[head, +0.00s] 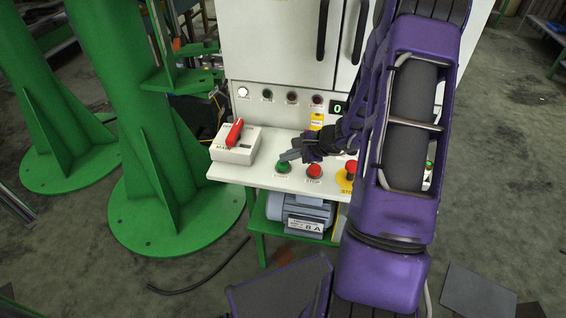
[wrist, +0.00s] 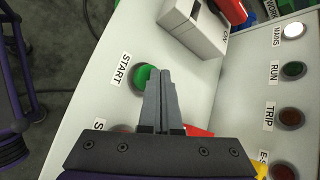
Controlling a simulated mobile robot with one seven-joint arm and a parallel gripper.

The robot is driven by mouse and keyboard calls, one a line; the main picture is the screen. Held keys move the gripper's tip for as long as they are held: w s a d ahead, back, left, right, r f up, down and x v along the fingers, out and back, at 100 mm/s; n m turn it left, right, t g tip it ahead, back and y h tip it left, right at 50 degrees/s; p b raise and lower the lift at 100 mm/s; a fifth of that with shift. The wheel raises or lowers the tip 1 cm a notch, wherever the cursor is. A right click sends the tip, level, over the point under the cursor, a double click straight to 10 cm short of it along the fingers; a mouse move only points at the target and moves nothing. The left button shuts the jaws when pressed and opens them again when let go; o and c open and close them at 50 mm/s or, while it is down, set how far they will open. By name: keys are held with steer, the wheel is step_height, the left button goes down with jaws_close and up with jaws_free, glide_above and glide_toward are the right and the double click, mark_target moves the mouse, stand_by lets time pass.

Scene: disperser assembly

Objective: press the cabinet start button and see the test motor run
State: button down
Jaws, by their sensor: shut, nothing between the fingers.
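The green START button (head: 283,168) sits on the white sloping panel of the cabinet (head: 270,40); it also shows in the wrist view (wrist: 141,75), partly hidden by my fingers. My gripper (head: 286,156) is shut and empty, its fingertips close above and beside the button. In the wrist view the tips (wrist: 160,72) overlap the button's right edge; I cannot tell if they touch it. The grey-blue test motor (head: 300,210) stands on the green frame under the panel, its shaft not clearly seen. The display (head: 338,107) reads 0. The RUN lamp (wrist: 293,69) looks dark green; the MAINS lamp (wrist: 293,30) is white and lit.
The red STOP button (head: 314,171) is just right of START, and the red emergency stop (head: 351,167) on yellow is further right. A white switch box (head: 232,154) with a red lever stands left. Green columns (head: 140,120) stand at the left.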

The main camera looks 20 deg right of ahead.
mark_target(287, 164)
steer(key=shift+f, duration=0.7)
stand_by(0.5)
stand_by(0.3)
steer(key=shift+r+p, duration=0.75)
steer(key=shift+r, duration=0.55)
steer(key=shift+r+p, duration=1.5)
steer(key=shift+r, duration=1.05)
